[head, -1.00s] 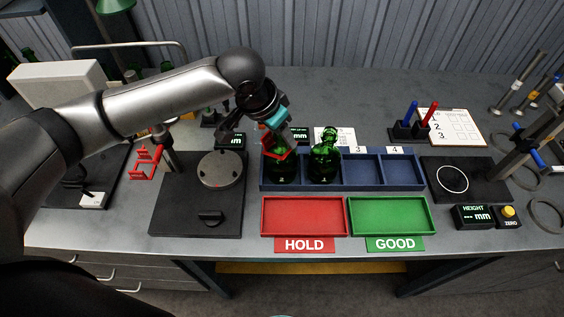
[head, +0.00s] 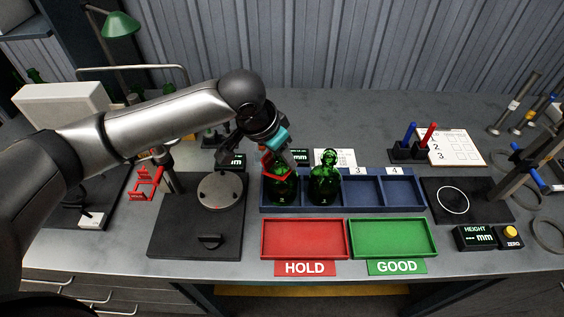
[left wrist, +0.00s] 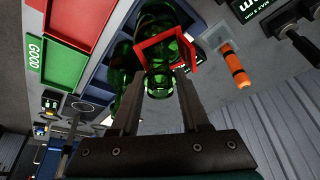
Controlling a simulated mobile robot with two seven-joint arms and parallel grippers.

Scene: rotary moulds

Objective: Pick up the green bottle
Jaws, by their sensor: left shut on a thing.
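A green bottle (head: 283,190) stands in the leftmost compartment of the blue rack. A second green bottle (head: 325,180) stands in the compartment to its right. My left gripper (head: 277,160) reaches down over the left bottle and is shut on its neck. In the left wrist view the bottle's mouth (left wrist: 160,84) shows between the two dark fingers. A red angular frame (left wrist: 168,48) surrounds the neck near the fingertips; I cannot tell what it is attached to. The gripper partly hides the bottle's top in the head view. My right gripper is not in view.
The blue rack (head: 345,207) has two empty compartments at right. A red HOLD tray (head: 303,256) and a green GOOD tray (head: 392,255) lie empty in front. A dark stand with a round plate (head: 220,190) is at left. Red and blue pegs (head: 428,135) stand behind right.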

